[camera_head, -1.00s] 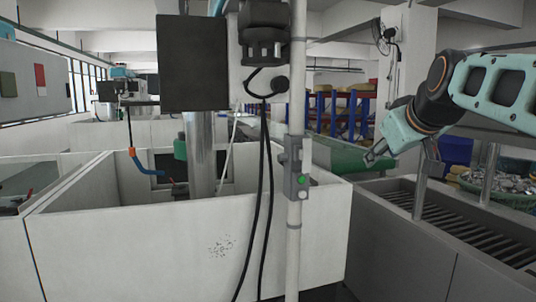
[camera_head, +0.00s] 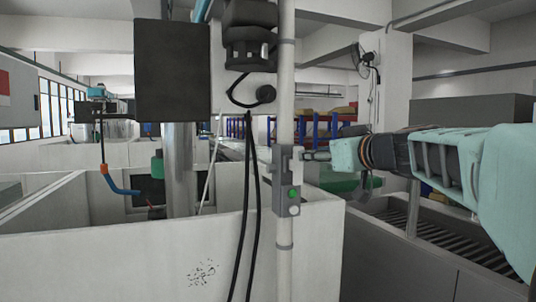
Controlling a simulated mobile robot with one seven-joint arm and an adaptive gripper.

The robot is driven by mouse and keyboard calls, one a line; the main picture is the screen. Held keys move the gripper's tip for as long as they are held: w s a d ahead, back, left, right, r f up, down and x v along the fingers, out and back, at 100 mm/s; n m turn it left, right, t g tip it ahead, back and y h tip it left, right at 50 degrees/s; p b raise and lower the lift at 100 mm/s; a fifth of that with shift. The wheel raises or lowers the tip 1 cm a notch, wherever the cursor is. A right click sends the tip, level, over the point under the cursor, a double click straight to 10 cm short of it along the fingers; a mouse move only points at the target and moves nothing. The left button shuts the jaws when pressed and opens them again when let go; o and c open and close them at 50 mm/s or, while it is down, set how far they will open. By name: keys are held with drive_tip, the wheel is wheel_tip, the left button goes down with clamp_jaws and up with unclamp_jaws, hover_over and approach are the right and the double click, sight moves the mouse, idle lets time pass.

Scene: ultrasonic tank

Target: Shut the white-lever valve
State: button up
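No valve with a white lever can be made out for certain. A white upright pipe (camera_head: 286,90) stands in the middle of the head view. Any small part at the fingertips is too small to tell.
A white-walled tank (camera_head: 110,255) fills the lower left. A dark panel (camera_head: 172,70) and black cables (camera_head: 250,215) are left of the pipe. A blue hose with an orange fitting (camera_head: 105,170) hangs at the left. A grey slatted basin (camera_head: 450,234) lies below my arm.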

sight(299, 149)
drive_tip(key=shift+m+t, duration=0.8)
drive_tip(key=p+x, duration=0.1)
drive_tip(key=x, duration=0.6)
drive_tip(key=d+p+x, duration=0.1)
drive_tip(key=x, duration=0.3)
drive_tip(key=shift+w+a+p, duration=0.15)
drive_tip(key=shift+w+p, duration=0.15)
drive_tip(key=shift+w, duration=0.1)
clamp_jaws()
